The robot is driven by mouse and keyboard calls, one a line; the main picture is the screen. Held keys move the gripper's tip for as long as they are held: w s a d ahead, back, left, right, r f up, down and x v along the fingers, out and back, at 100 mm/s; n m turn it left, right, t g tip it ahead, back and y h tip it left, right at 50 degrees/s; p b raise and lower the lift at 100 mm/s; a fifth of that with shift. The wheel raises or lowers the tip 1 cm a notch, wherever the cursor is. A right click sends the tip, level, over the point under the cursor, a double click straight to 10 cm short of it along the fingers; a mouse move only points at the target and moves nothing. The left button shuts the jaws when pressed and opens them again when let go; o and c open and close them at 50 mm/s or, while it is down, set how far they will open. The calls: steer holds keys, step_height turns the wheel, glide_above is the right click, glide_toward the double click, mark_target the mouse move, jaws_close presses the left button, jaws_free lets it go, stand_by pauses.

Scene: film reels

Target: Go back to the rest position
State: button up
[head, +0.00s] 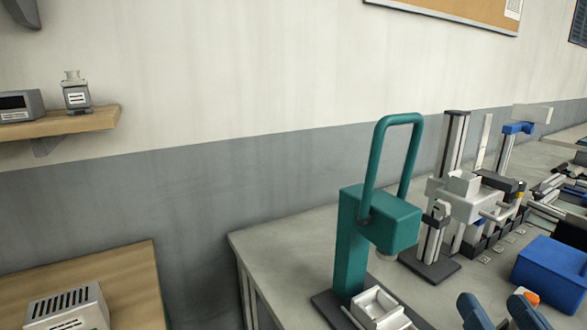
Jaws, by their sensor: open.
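My gripper (499,309) shows at the bottom edge, right of centre, as two dark blue fingers. The fingers stand apart with nothing visible between them. The rest of my gripper and arm is below the picture. The fingers appear in front of the grey worktable (285,258), to the right of a small white tray (376,306). I cannot tell their height above the table. No film reel can be made out.
A teal press with a tall looped handle (388,220) stands near the table's left end. A white-and-grey column device (455,200) is behind it. A blue box (551,272) is at right, with an orange-tipped item (526,296) near the fingers. A wooden bench (125,275) is lower left.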

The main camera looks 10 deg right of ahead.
steer(key=s+a+f+n+g+y, duration=0.15)
steer(key=s+f, duration=0.25)
steer(key=s, duration=0.5)
steer(key=s+a+f+n+g+y, duration=0.1)
steer(key=s+a+f, duration=0.1)
steer(key=s+f, duration=0.5)
steer(key=s+a+f+n+g+y, duration=0.1)
steer(key=s+a+f+g, duration=0.1)
steer(key=s, duration=0.8)
step_height(320, 180, down, 34)
steer(key=b, duration=3.4)
step_height(320, 180, up, 29)
steer(key=p, duration=2.8)
steer(key=shift+a+f, duration=0.15)
steer(key=shift+f, duration=0.05)
